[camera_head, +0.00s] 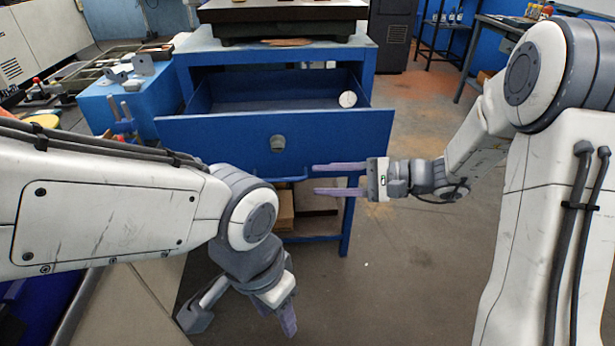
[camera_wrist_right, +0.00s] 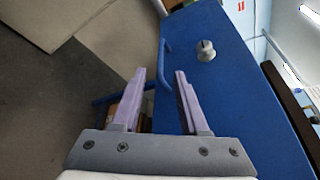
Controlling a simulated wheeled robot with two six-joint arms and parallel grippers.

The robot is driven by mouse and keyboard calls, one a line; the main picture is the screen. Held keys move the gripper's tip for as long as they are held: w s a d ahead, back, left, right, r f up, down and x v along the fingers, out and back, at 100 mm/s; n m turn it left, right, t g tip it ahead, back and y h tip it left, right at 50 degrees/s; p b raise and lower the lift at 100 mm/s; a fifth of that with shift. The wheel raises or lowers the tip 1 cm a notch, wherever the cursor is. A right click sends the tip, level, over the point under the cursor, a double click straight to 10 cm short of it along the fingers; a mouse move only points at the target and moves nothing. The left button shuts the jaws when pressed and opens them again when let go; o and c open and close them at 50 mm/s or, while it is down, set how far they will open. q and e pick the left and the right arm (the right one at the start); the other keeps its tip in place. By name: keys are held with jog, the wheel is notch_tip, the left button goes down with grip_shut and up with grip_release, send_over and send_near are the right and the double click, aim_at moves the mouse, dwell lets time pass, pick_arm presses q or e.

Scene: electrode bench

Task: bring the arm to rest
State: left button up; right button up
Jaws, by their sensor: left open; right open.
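My right gripper (camera_head: 338,180) is open and empty in front of the blue drawer (camera_head: 225,131), with its purple fingers pointing left. In the right wrist view its two fingers (camera_wrist_right: 160,95) are spread apart, with the drawer handle (camera_wrist_right: 165,62) beyond them. I cannot tell from the views that either finger touches the handle. My left gripper (camera_head: 288,318) hangs low at the bottom of the head view, its fingers pointing down; it holds nothing that I can see.
The drawer is pulled out from the blue bench (camera_head: 190,50) and holds a small white round object (camera_head: 347,99). A dark slab (camera_head: 285,20) lies on the bench top. A blue block (camera_head: 130,100) stands at left. The floor (camera_head: 420,260) between my arms is clear.

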jog(key=shift+d, duration=0.3)
